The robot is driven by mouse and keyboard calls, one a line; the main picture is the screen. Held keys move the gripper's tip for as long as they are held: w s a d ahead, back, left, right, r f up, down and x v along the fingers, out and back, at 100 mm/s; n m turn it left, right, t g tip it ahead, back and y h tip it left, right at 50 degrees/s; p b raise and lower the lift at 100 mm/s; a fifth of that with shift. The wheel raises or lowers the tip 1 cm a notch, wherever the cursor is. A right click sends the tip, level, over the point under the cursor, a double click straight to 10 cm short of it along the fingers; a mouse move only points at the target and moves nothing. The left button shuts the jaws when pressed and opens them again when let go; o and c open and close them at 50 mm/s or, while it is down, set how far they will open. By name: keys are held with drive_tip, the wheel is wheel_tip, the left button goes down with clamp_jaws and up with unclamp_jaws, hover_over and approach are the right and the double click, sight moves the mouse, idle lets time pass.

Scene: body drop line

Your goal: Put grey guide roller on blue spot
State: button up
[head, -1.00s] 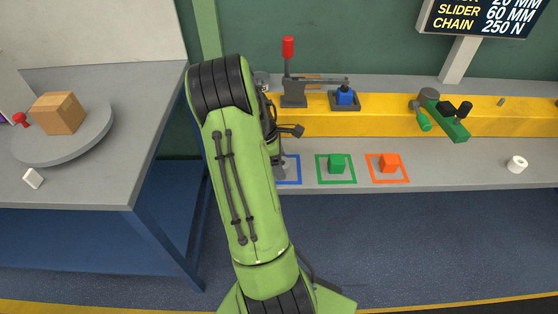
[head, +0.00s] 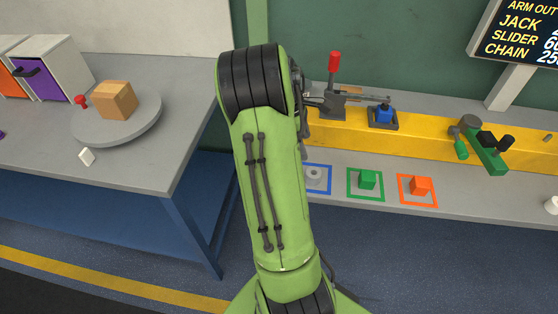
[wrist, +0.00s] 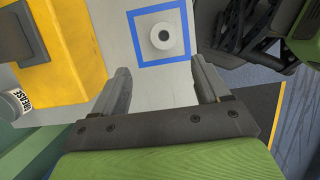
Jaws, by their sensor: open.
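The grey guide roller (head: 315,174), a short ring with a dark hole, stands inside the blue square outline (head: 329,191) on the grey lower shelf. In the wrist view the roller (wrist: 160,36) lies inside the blue outline (wrist: 140,61), clear of its lines. My gripper (wrist: 158,78) is open and empty. Its two fingers point toward the roller, which is beyond the fingertips and apart from them. In the head view my green arm hides most of the gripper.
A green block (head: 367,180) and an orange block (head: 420,186) stand in their own outlines to the right. A red-handled clamp (head: 334,85) and a blue part (head: 384,114) are on the yellow ledge behind. A grease can (wrist: 15,104) shows in the wrist view.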

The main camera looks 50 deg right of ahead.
drive_tip(key=w+a+r+m+t, duration=0.1)
drive_tip(key=w+a+r+t, duration=0.15)
drive_tip(key=a+r, duration=0.6)
drive_tip(key=w+a+r+m+t, duration=0.2)
drive_tip(key=a+r+t, duration=0.1)
drive_tip(key=a, duration=1)
drive_tip(key=s+a+m+t+y, duration=0.1)
drive_tip(key=s+a+m+t, duration=0.1)
drive_tip(key=s+a, duration=0.6)
drive_tip(key=a+t, duration=0.1)
drive_tip(key=a, duration=0.4)
drive_tip(key=shift+s+r+y, duration=0.3)
drive_tip(key=shift+s+r, duration=0.1)
